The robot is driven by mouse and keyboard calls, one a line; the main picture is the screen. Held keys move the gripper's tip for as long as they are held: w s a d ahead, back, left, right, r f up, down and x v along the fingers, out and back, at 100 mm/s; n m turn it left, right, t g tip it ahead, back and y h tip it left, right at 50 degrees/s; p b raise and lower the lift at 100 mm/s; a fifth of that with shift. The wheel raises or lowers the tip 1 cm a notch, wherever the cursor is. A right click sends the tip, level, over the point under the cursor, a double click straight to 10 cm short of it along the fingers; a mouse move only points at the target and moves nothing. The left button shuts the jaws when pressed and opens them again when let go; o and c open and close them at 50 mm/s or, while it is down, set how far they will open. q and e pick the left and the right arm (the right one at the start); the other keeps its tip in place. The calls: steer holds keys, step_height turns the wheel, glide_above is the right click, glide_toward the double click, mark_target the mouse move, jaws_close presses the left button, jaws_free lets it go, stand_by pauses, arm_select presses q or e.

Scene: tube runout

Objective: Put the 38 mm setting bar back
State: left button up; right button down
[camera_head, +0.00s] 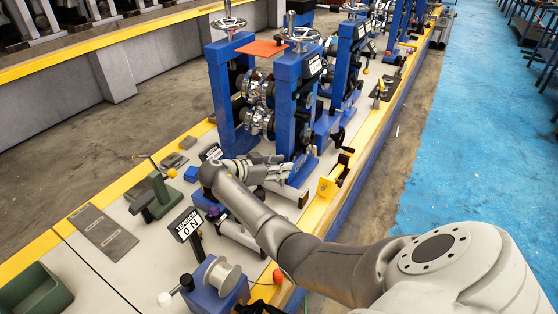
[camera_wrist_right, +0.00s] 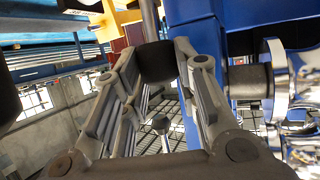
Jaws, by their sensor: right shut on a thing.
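My right gripper (camera_head: 291,171) is low beside the front blue roll stand (camera_head: 290,110), near the light bench top. In the right wrist view my right gripper (camera_wrist_right: 158,75) is shut on a dark cylindrical grip (camera_wrist_right: 155,62) with a grey metal rod (camera_wrist_right: 149,20) running up from it. My left gripper is not in view.
A yellow bracket (camera_head: 328,187) stands right of the gripper at the bench edge. The tension display (camera_head: 187,226) reads 0 N. A green stand (camera_head: 160,191), grey plates (camera_head: 103,232) and a green tray (camera_head: 35,291) are at left. Bare bench lies between them.

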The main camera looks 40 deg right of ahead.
steer(key=shift+f, duration=0.6)
steer(key=shift+f, duration=0.2)
steer(key=c, duration=1.1)
jaws_free()
steer(key=shift+r, duration=0.1)
